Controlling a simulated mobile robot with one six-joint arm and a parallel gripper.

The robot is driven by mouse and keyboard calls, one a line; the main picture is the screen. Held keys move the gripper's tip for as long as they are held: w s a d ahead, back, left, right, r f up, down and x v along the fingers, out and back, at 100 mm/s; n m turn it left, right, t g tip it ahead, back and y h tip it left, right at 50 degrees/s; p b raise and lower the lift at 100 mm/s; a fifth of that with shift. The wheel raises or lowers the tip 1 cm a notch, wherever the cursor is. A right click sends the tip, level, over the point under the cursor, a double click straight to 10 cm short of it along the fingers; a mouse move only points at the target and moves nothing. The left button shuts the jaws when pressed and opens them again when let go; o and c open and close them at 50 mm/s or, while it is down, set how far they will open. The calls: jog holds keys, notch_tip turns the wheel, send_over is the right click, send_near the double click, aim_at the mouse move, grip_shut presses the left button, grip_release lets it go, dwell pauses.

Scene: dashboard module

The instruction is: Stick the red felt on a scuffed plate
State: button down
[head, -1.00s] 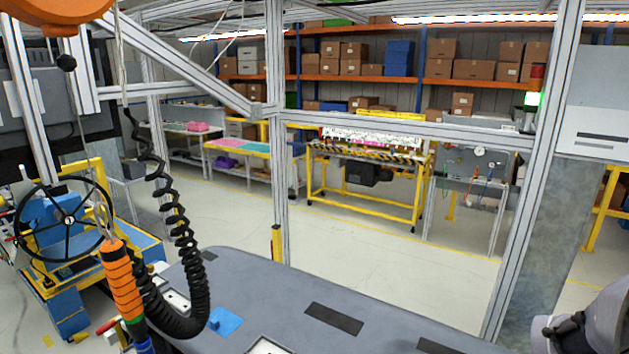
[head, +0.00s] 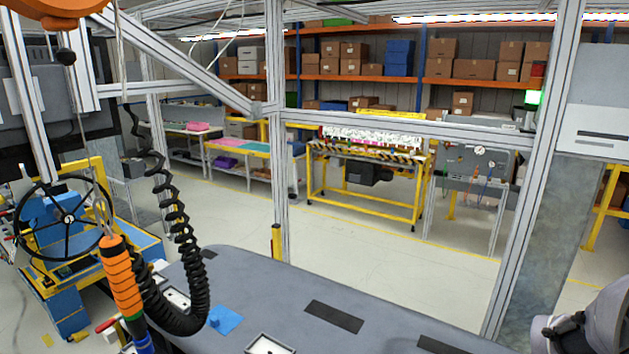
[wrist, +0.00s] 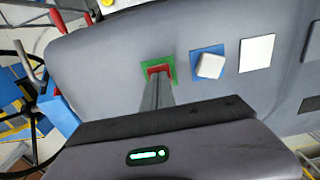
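My gripper (wrist: 158,78) reaches in from the bottom of the wrist view, its grey fingers close together as one narrow bar. The red felt (wrist: 158,69) shows at the fingertips and appears held between them. It is over a green square plate (wrist: 171,64) on the grey dashboard panel (wrist: 105,72); whether it touches the plate is unclear. To the right lies a blue plate (wrist: 221,49) with a pale block (wrist: 210,66) on it, then a white plate (wrist: 257,50). The blue plate also shows in the head view (head: 231,322). I cannot make out scuffs.
An orange-and-black hanging tool (head: 122,280) with a coiled black cord (head: 183,235) hangs by the panel's left end. Dark rectangular patches (head: 333,316) mark the panel. Metal frame posts (head: 277,150) stand behind it. A black handwheel (head: 65,218) is at the left.

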notch_tip(320, 180, up, 8)
jog(key=p, duration=0.6)
